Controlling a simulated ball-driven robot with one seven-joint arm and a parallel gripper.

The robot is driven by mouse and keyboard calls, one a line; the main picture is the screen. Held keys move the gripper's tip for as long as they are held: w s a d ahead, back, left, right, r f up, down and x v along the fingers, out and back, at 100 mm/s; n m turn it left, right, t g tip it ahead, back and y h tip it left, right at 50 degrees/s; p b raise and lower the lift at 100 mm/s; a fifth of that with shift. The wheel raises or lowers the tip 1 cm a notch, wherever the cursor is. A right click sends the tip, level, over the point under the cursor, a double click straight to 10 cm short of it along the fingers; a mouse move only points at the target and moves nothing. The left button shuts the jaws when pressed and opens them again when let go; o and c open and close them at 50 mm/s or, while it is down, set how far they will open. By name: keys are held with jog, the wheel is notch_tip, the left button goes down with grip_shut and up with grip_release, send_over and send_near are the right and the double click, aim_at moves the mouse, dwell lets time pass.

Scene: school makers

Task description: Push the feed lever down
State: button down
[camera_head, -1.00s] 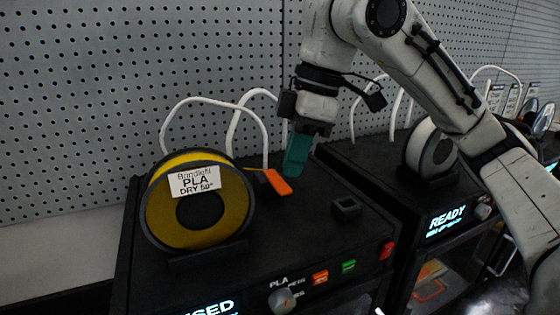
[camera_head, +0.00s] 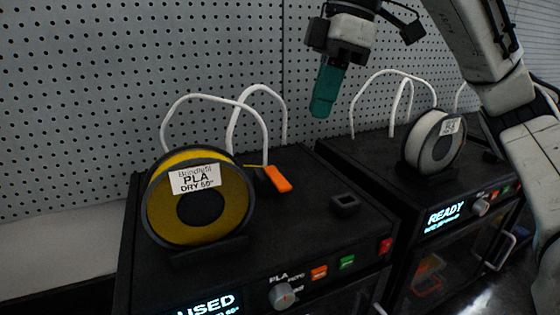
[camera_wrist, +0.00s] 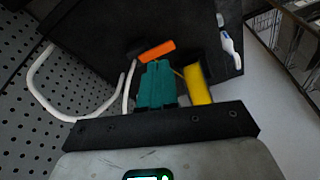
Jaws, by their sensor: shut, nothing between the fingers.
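The orange feed lever (camera_head: 278,179) sits on top of the near black machine (camera_head: 300,225), just right of the yellow filament spool (camera_head: 235,205). It slopes down toward the front right. My gripper (camera_head: 323,105), with teal fingers, is shut and empty, above and to the right of the lever, clearly apart from it. In the wrist view the orange lever (camera_wrist: 157,51) shows just beyond the teal fingertips (camera_wrist: 157,68), with the yellow spool (camera_wrist: 198,84) to their right.
White tubes (camera_head: 265,95) arch up behind the lever. A small black block (camera_head: 345,204) stands right of it. A second machine with a white spool (camera_head: 434,139) and a READY display (camera_head: 445,214) stands to the right. A pegboard wall (camera_head: 90,70) is behind.

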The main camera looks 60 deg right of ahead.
jog(key=shift+v, duration=1.25)
jog(key=shift+f, duration=0.1)
